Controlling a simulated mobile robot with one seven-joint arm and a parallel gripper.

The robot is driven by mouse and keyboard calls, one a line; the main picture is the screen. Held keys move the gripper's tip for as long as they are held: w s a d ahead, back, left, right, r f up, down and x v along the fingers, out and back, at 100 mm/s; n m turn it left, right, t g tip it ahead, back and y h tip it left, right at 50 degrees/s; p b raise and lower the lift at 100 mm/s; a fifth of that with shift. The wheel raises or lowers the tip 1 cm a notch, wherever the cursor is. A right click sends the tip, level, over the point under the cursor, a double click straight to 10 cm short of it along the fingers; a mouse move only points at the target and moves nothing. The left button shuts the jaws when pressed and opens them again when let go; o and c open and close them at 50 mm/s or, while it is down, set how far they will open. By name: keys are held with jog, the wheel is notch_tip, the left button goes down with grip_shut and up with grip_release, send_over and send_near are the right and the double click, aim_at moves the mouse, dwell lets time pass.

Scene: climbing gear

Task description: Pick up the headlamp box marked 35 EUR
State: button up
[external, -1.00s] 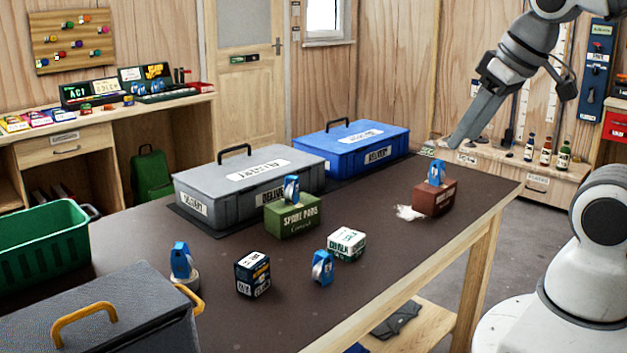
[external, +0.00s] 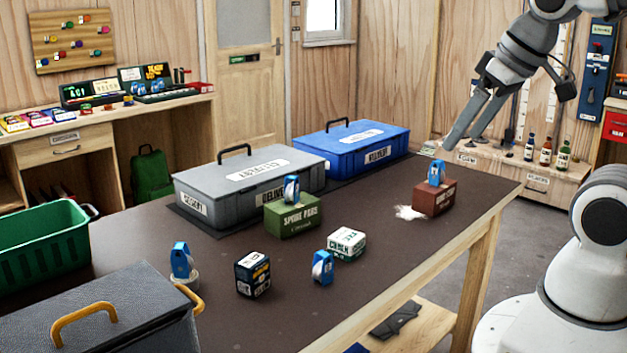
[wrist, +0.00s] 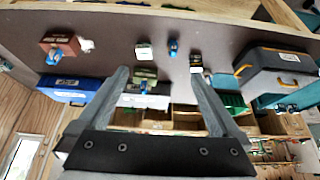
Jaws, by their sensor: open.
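Several small blue-and-white items, alike in look, could be headlamp boxes; no 35 EUR mark is legible. One stands on the brown-red box (external: 437,173), one on the green spare-parts box (external: 291,189), one on a pale round base (external: 181,262), and one on the tabletop (external: 322,267), also in the wrist view (wrist: 173,47). My gripper (external: 462,139) is open and empty, above the table's far right end. In the wrist view its fingers (wrist: 160,72) are apart with nothing gripped.
A white-and-green chalk box (external: 346,243) is mid-table. A white powdery patch (external: 408,213) lies by the brown-red box (external: 432,201). Lidded grey (external: 250,187) and blue (external: 365,150) cases line the back. A dark case (external: 100,310) and green basket (external: 40,250) are left.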

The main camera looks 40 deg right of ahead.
jog(key=w+a+f+m+t+y, duration=0.1)
jog(key=w+a+f+m, duration=0.2)
jog(key=w+f+m, duration=0.35)
jog(key=w+a+f+m, duration=0.3)
jog(key=w+a+f, duration=0.1)
jog(key=w, duration=0.5)
jog(key=m+t+y, duration=0.2)
jog(key=m+t, duration=0.4)
jog(key=m, duration=1.8)
send_near(260, 265)
jog(key=s, duration=0.2)
jog(key=b+x, duration=0.1)
jog(key=x, duration=0.2)
jog(key=b+x, duration=0.1)
jog(key=x, duration=0.3)
jog(key=b+x, duration=0.1)
jog(key=x, duration=0.2)
jog(key=shift+w+r, duration=0.25)
jog(key=shift+w, duration=0.3)
jog(key=shift+d+r+x, duration=0.15)
jog(key=shift+x, duration=1.45)
jog(key=shift+d+r+x, duration=0.1)
jog(key=shift+x, duration=1.5)
jog(key=shift+w, duration=0.2)
